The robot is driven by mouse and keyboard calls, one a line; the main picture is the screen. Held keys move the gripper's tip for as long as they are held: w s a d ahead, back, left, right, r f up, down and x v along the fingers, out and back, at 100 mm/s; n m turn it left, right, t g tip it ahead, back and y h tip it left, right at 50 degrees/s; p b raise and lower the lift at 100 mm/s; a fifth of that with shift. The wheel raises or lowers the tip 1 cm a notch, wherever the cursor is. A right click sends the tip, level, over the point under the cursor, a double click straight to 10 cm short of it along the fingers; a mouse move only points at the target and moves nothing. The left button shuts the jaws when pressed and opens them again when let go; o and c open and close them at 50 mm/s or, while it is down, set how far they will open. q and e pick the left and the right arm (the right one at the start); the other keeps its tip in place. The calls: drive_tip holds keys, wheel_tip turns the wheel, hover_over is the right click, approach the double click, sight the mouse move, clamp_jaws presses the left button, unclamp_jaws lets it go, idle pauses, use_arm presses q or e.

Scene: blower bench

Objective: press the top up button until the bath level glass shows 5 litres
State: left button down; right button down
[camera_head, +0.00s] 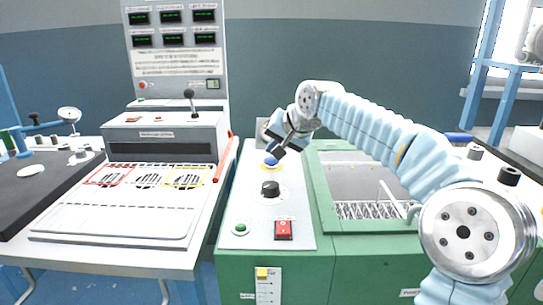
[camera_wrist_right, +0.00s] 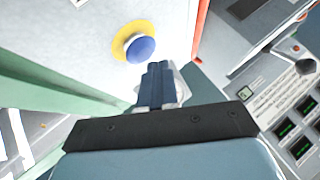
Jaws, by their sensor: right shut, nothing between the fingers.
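A blue dome button (camera_head: 271,161) on a yellow ring stands at the far end of the grey control panel (camera_head: 258,213) on the green cabinet; I take it for the top up button. It also shows in the right wrist view (camera_wrist_right: 141,49). My right gripper (camera_head: 279,152) is shut and empty, its fingertips close to the button. In the right wrist view the closed fingertips (camera_wrist_right: 158,66) appear just beside the dome; I cannot tell whether they touch. A white scale plate with a yellow marker (camera_head: 262,273) is on the cabinet front; its reading is too small to tell. My left gripper is out of view.
The panel also holds a black knob (camera_head: 270,189), a green button (camera_head: 240,228) and a red switch (camera_head: 283,229). An open bath with a mesh basket (camera_head: 372,210) lies right, under my right arm. A console with displays (camera_head: 175,40) stands back left.

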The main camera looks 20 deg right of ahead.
sight(274, 160)
drive_tip(key=shift+r, duration=0.2)
wheel_tip(274, 160, up, 3)
drive_tip(key=shift+p, duration=1.1)
drive_tip(key=shift+r, duration=1)
idle(1.1)
